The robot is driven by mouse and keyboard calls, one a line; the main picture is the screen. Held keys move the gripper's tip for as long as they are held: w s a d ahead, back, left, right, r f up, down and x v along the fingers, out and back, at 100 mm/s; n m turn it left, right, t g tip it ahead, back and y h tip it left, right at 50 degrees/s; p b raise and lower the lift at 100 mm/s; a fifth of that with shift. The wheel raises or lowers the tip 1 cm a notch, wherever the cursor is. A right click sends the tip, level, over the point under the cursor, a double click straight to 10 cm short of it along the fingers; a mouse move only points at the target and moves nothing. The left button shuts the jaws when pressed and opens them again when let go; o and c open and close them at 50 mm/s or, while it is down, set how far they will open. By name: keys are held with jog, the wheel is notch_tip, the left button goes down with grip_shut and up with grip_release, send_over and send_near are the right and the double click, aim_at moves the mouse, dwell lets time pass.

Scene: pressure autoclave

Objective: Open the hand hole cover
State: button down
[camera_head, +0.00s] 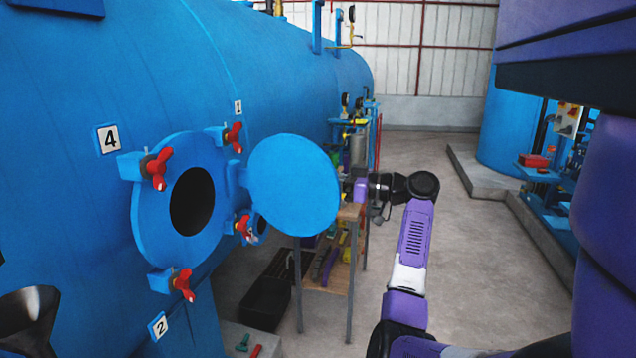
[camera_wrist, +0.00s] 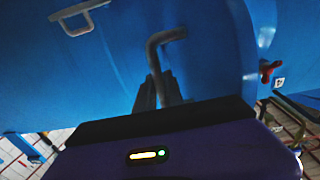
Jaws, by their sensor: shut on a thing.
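The round blue hand hole cover (camera_head: 293,186) stands swung out to the right on its hinge. The dark hand hole (camera_head: 191,202) in its blue flange (camera_head: 152,228) is exposed. My gripper (camera_wrist: 158,92) is shut on a grey bent handle (camera_wrist: 165,38) in the wrist view, against a blue surface. In the head view my arm reaches to the cover's right edge, and the fingers are hidden behind the cover. Red wing nuts (camera_head: 157,168), (camera_head: 232,135), (camera_head: 182,285) sit around the flange, clear of the cover.
The large blue vessel (camera_head: 90,60) fills the left. A workbench (camera_head: 350,212) with tools stands behind the cover, and a black crate (camera_head: 266,300) lies on the floor. Another grey handle (camera_wrist: 80,16) shows in the wrist view. Open floor (camera_head: 480,270) lies to the right.

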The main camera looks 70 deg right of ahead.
jog(key=c, duration=1.7)
grip_release()
jog(key=shift+c, duration=0.2)
jog(key=s, duration=0.7)
jog(key=shift+s, duration=0.4)
jog(key=shift+d, duration=0.1)
